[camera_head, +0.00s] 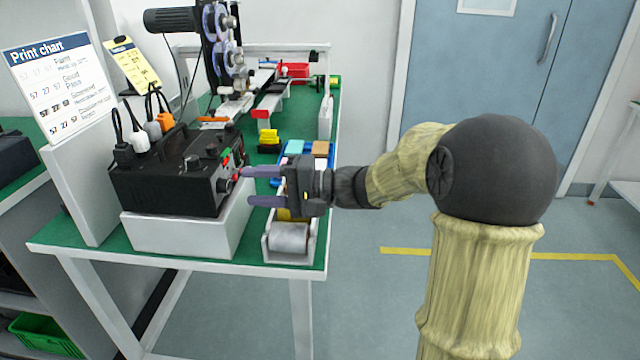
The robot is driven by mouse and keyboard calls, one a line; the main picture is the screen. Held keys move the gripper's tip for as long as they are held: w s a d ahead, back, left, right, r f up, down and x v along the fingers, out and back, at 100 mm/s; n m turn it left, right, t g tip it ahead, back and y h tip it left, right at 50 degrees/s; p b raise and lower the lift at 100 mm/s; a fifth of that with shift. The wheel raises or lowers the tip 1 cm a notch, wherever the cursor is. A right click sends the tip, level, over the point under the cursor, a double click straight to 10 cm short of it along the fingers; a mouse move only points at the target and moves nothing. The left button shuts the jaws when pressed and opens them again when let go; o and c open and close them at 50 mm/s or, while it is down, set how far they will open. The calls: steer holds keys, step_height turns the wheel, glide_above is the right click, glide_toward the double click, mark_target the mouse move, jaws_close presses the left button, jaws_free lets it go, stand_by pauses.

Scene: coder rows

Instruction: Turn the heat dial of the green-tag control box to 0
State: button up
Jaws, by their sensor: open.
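The black control box (165,175) sits on a white block near the front of the green-topped bench. A small green tag (226,154) shows at its upper right, with a red mark beside it. Dark round knobs show on the box, one on top (192,162) and one on the right face (224,185). Their markings are too small to read, so I cannot tell which is the heat dial or its setting. My gripper (248,187) is open and empty, its two purple-grey fingers pointing left at the box's right face. The upper fingertip is close to the face; contact is unclear.
A print chart board (60,90) stands left of the box. Plugs with cables (140,138) rise behind it. A grey roller in a white holder (289,240) lies below my gripper. A reel machine (225,50) and coloured blocks stand farther back.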

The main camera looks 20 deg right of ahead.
steer(key=p+v, duration=0.2)
steer(key=v, duration=1.1)
steer(key=shift+d, duration=0.25)
